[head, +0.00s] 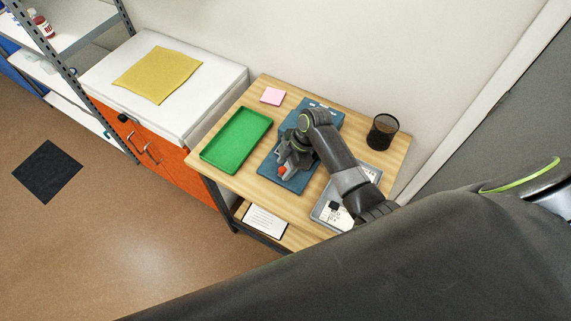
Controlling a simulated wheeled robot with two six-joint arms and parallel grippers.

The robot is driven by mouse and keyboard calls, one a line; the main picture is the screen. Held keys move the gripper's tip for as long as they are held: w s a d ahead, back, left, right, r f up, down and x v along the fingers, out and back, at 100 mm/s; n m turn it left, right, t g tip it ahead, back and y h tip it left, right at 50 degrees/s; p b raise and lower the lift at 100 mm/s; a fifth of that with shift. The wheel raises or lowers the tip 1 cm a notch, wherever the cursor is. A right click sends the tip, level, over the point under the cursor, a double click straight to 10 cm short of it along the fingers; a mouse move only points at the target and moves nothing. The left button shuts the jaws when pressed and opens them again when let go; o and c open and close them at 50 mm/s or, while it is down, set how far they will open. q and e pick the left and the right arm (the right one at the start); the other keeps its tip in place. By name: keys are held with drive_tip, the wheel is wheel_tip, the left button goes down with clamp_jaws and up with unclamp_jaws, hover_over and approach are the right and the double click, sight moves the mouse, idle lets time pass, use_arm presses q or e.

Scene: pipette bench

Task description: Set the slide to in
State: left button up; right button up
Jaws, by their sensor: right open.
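A blue board (272,165) lies on the wooden table, partly hidden under my right arm. A small red-orange part (282,170) shows near its front edge, close to my gripper; I cannot tell for sure whether it is the slide's knob. My right gripper (288,160) is over the board, pointing down, with open jaws. Its arm hides much of the board's middle, so the slide and its setting cannot be made out. I cannot tell whether the gripper touches the red-orange part. My left gripper is not in view.
A green tray (236,158) lies left of the board, with a pink note (272,96) behind it. A black mesh cup (382,133) stands at the back right. A grey tray (322,213) lies at the right, partly under my arm. An orange cabinet (172,174) adjoins the table's left.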

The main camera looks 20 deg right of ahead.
drive_tip(key=w+b+v, duration=0.1)
drive_tip(key=b+v, duration=0.1)
drive_tip(key=v, duration=1.5)
drive_tip(key=shift+s+r, duration=0.25)
drive_tip(key=shift+s, duration=0.25)
